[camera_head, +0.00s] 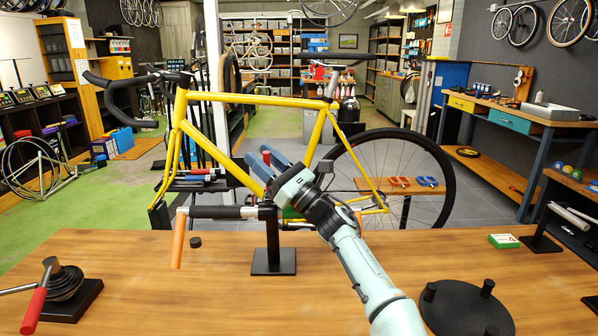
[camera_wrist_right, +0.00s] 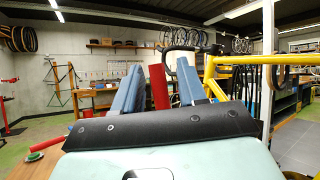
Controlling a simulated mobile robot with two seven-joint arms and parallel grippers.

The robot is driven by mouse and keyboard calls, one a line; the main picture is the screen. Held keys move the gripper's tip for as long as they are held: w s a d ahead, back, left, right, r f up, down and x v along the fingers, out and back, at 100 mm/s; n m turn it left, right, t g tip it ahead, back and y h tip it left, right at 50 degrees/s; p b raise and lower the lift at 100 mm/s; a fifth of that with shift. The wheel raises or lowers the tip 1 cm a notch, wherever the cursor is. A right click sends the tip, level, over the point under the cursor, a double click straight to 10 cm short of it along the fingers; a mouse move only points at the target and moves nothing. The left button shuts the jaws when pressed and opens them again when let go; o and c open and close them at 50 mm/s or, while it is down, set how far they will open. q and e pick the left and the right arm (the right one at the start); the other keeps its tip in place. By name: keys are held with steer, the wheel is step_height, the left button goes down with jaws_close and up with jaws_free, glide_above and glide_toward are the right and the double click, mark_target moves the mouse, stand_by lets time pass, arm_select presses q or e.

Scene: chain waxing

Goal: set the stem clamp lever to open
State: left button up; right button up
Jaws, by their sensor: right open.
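A black stand (camera_head: 273,262) rises from the wooden table and carries a horizontal bar with an orange handle (camera_head: 178,238) hanging at its left end. A red upright piece (camera_head: 265,157) that looks like a lever shows at my right gripper (camera_head: 259,155). In the right wrist view the red piece (camera_wrist_right: 158,87) stands between the two blue fingers of my right gripper (camera_wrist_right: 158,70), which are apart. I cannot tell whether either finger touches it. The gripper and wrist hide the clamp and the lever's base. My left gripper is not in view.
A yellow bicycle (camera_head: 235,97) stands behind the table (camera_head: 200,290). A black-based device with a red-handled lever (camera_head: 38,305) sits at the left, a round black plate with pegs (camera_head: 465,312) at the front right, and a small green box (camera_head: 503,241) at the right edge.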

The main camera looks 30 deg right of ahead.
steer(key=shift+b+v, duration=0.9)
steer(key=shift+v, duration=0.25)
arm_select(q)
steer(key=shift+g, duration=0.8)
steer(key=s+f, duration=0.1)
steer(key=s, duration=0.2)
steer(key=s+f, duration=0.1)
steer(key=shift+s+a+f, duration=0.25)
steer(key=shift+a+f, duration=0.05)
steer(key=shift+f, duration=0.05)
arm_select(e)
steer(key=s+d, duration=0.5)
steer(key=s, duration=0.5)
steer(key=shift+s+d, duration=0.25)
steer(key=shift+d, duration=0.1)
steer(key=shift+r, duration=0.1)
